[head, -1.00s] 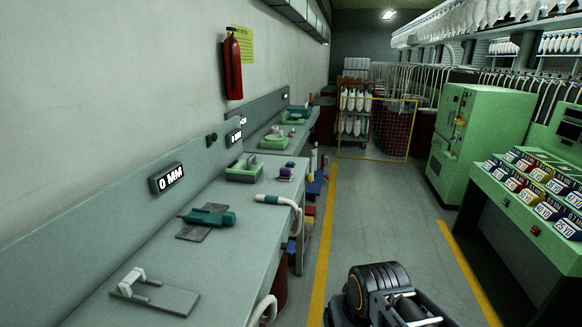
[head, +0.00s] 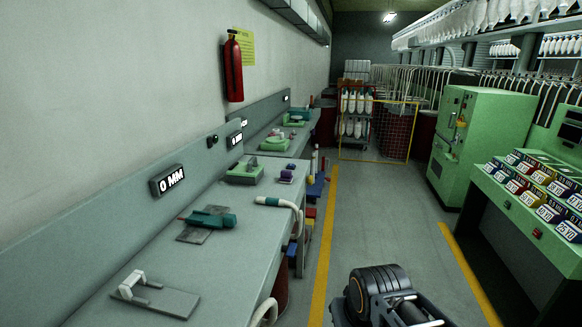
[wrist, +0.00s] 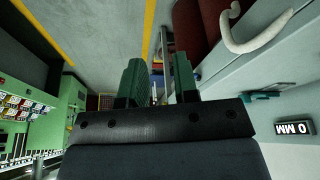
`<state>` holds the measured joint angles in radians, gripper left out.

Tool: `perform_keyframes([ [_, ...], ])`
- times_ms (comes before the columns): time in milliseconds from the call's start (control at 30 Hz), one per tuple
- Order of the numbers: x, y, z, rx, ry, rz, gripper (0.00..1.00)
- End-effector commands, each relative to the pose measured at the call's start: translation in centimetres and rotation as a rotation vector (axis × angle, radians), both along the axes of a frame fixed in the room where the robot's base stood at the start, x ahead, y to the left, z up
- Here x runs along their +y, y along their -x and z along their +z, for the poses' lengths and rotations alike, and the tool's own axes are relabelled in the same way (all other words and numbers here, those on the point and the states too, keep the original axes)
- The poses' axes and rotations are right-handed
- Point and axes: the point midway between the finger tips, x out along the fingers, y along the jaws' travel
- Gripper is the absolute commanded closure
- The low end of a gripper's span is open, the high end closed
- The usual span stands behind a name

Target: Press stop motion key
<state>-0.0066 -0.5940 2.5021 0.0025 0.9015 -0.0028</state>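I cannot tell which control is the stop motion key. A red button (head: 537,232) is on the front of the green console (head: 510,215) at the right of the head view. A green cabinet (head: 462,150) behind it carries small red and yellow controls, too small to make out. My gripper (wrist: 157,82) shows in the wrist view with its two green fingers apart and nothing visible between them. It touches none of these controls. In the head view my black arm is at the bottom centre, and its fingertips are not visible.
A long grey bench (head: 215,255) with tools and 0 MM displays (head: 167,180) runs along the left wall. A fire extinguisher (head: 233,65) hangs above it. The grey aisle (head: 375,210) between yellow lines is clear. A yellow-framed cage (head: 390,130) and trolley stand at its far end.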

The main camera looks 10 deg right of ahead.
Motion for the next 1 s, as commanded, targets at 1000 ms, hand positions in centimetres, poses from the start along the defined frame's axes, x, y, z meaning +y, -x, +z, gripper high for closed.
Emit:
perform_keyframes([
  [1000,0.0,0.0,0.0,0.0,0.0,0.0,1.0],
])
